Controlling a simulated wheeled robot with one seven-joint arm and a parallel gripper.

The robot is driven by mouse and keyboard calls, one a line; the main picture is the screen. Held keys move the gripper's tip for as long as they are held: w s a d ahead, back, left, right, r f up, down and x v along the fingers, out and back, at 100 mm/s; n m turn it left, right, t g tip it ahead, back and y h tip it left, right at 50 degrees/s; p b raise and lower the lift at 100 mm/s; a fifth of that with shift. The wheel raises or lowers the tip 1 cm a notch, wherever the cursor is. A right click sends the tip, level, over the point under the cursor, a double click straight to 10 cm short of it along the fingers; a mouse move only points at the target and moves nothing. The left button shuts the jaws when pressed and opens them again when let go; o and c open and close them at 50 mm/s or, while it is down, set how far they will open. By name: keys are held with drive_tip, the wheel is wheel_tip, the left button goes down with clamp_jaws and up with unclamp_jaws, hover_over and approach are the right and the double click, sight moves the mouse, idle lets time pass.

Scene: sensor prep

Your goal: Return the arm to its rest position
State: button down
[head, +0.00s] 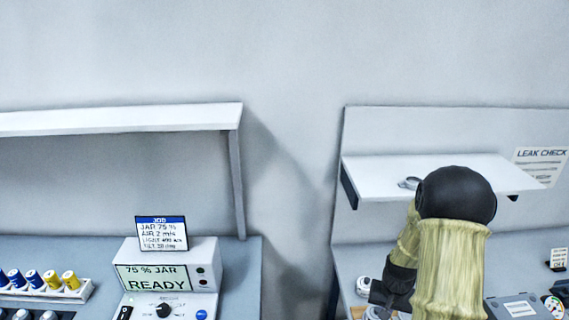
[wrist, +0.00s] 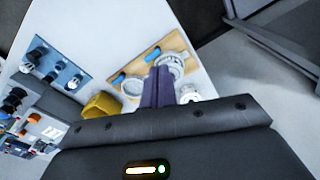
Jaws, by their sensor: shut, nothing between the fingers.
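My arm (head: 452,255) rises in the lower right of the head view, with a black rounded joint at its top and pale yellow-green link covers. It stands in front of the right-hand bench and its shelf. My gripper (wrist: 158,88) shows in the wrist view with its two dark fingers together and nothing between them. The fingers point over a wooden board (wrist: 178,44) that holds pale round parts and blue pieces; they overlap it in the picture, and I cannot tell the gap. In the head view the gripper's fingertips are not clearly visible.
A wall shelf (head: 430,170) with a small round item stands behind my arm. A box reading READY (head: 158,279) and a rack of bottles (head: 45,290) sit on the left bench. A yellow container (wrist: 101,105) and a blue panel (wrist: 55,68) lie left of the fingers. A gap separates the benches.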

drive_tip(key=s+a+r+n+t, duration=0.2)
drive_tip(key=s+a+r+n, duration=0.2)
drive_tip(key=s+a+r, duration=0.8)
wheel_tip(320, 180, up, 4)
drive_tip(key=shift+s+a+f, duration=0.15)
drive_tip(key=shift+a, duration=0.3)
